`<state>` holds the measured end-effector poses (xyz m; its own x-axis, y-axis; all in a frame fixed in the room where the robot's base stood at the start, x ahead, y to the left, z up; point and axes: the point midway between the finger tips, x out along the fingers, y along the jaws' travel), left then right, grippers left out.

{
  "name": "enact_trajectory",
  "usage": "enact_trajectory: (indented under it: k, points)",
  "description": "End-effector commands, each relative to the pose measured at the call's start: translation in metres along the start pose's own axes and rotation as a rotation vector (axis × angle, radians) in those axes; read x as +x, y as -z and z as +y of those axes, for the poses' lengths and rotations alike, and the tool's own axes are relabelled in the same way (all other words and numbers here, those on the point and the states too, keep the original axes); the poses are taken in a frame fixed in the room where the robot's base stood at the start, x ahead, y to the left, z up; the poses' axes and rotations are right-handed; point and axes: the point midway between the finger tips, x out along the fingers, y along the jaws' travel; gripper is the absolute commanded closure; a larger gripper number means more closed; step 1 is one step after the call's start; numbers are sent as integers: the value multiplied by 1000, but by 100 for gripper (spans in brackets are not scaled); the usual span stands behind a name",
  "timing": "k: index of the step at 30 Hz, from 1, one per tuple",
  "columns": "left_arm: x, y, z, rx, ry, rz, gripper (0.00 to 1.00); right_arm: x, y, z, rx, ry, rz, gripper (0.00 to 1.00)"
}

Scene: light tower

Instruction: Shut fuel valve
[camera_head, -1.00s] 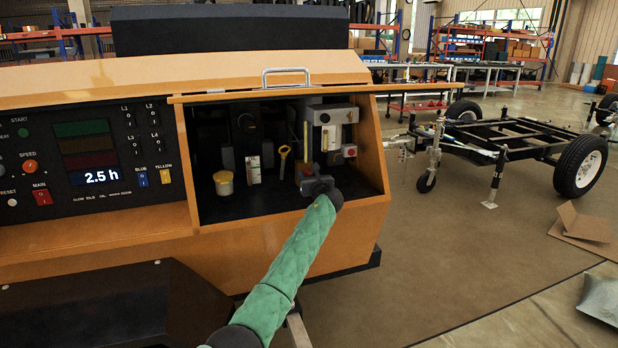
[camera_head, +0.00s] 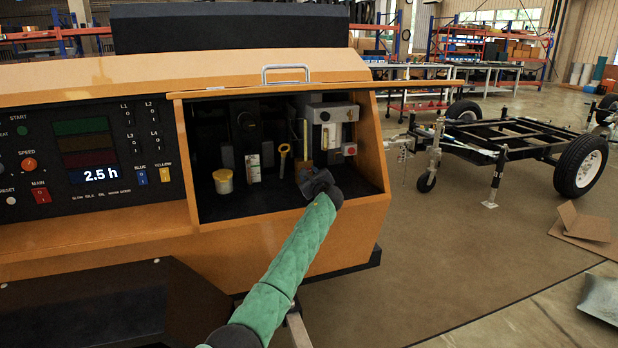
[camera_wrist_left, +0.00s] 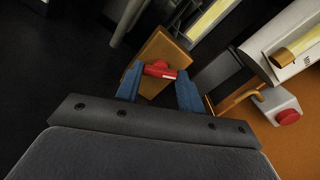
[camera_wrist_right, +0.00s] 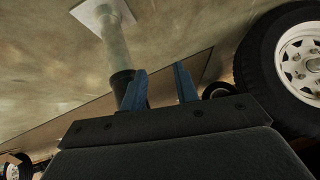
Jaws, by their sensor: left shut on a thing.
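The fuel valve shows as a red handle (camera_wrist_left: 160,70) in front of a tan block (camera_wrist_left: 172,48) in the left wrist view. My left gripper (camera_wrist_left: 159,80) has its blue fingers on either side of this handle and is shut on it. In the head view my left gripper (camera_head: 313,176) is inside the open compartment (camera_head: 245,207) of the orange machine and hides the handle. My right gripper (camera_wrist_right: 161,84) is open and empty in the right wrist view, with floor and a wheel beyond it.
A yellow-lidded cup (camera_head: 223,181), a yellow-handled dipstick (camera_head: 284,151) and a white box with a red button (camera_head: 349,149) are close by in the compartment. A control panel (camera_head: 95,160) is to the left. A wheeled trailer frame (camera_head: 515,135) stands on the floor at right.

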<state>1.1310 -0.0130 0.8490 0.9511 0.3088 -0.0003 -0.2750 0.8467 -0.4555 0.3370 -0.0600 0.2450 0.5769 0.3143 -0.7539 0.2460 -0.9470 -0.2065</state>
Motion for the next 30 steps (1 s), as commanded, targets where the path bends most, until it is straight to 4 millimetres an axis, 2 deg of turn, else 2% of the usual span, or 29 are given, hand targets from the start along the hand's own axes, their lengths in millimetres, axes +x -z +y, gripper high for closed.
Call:
enact_trajectory:
  k: [9, 24, 25, 28, 30]
  points:
    - [0, 1, 1, -125, -1, 0, 85, 5, -4, 2, 0, -1, 1, 70]
    - [0, 1, 1, -147, -1, 1, 85, 4, -3, 1, 0, 0, 4, 70]
    - [0, 1, 1, -147, -2, 1, 60, 4, -3, 1, 0, 0, 4, 70]
    - [0, 1, 1, -147, -1, 1, 40, 4, -4, 1, 0, 0, 3, 70]
    - [0, 1, 1, -147, -1, 1, 40, 4, -4, 1, 0, 0, 2, 70]
